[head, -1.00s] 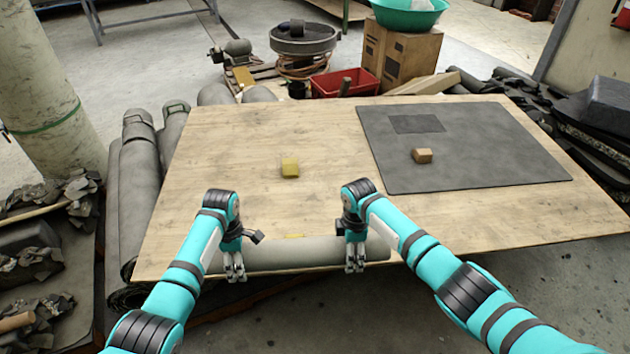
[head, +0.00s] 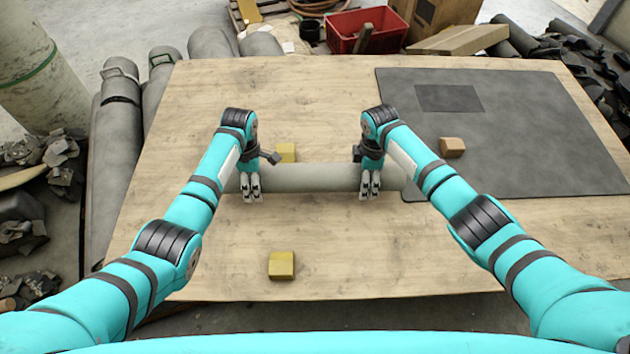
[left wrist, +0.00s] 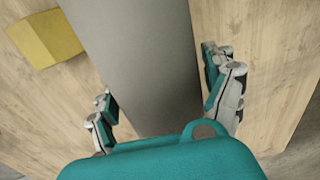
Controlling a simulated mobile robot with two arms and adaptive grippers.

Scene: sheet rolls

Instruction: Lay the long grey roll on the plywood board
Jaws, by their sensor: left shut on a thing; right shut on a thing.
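The long grey roll (head: 310,178) lies crosswise over the plywood board (head: 190,250), between two yellow blocks. My left gripper (head: 252,190) is shut on the roll near its left end. My right gripper (head: 370,186) is shut on it near its right end. In the left wrist view the roll (left wrist: 145,60) runs between the fingers of my left gripper (left wrist: 165,105), with plywood on both sides. I cannot tell whether the roll touches the board or hangs just above it. My arms partly hide its ends.
One yellow block (head: 281,265) sits in front of the roll, another (head: 287,152) just behind it. A dark grey mat (head: 545,130) with a brown block (head: 452,147) lies to the right, close to the roll's right end. The board's far left is clear.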

